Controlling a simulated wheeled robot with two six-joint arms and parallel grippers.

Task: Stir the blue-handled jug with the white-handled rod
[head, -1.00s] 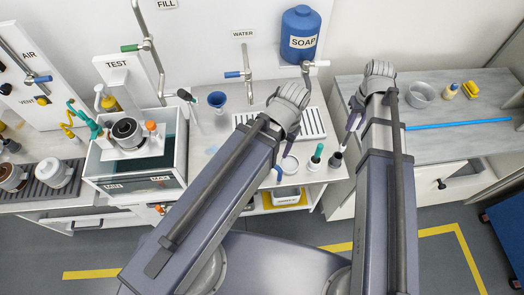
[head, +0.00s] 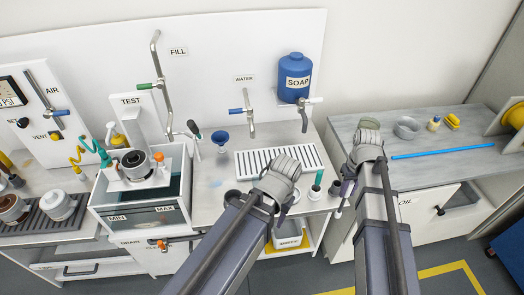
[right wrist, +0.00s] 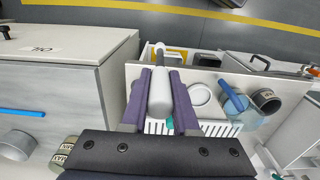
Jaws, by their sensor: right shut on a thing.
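My right gripper (head: 346,190) is over the gap at the right end of the wash bench. In the right wrist view its purple fingers (right wrist: 160,98) are shut on the white-handled rod (right wrist: 160,90), gripping its thick white handle. A blue handle (right wrist: 232,96), which looks like the jug's, shows in that view to the right of a white round dish. The jug's body is hard to make out. In the head view my left gripper (head: 286,196) is over the bench front and covers the jug's area. Its fingertips are too hidden to judge.
A green-handled tool (head: 317,183) stands between my grippers. A white slatted rack (head: 250,161) lies behind. A dark jar (right wrist: 266,100) stands beside the blue handle. The grey counter (head: 425,172) at right holds a grey bowl (head: 407,127) and a blue rod (head: 445,151).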

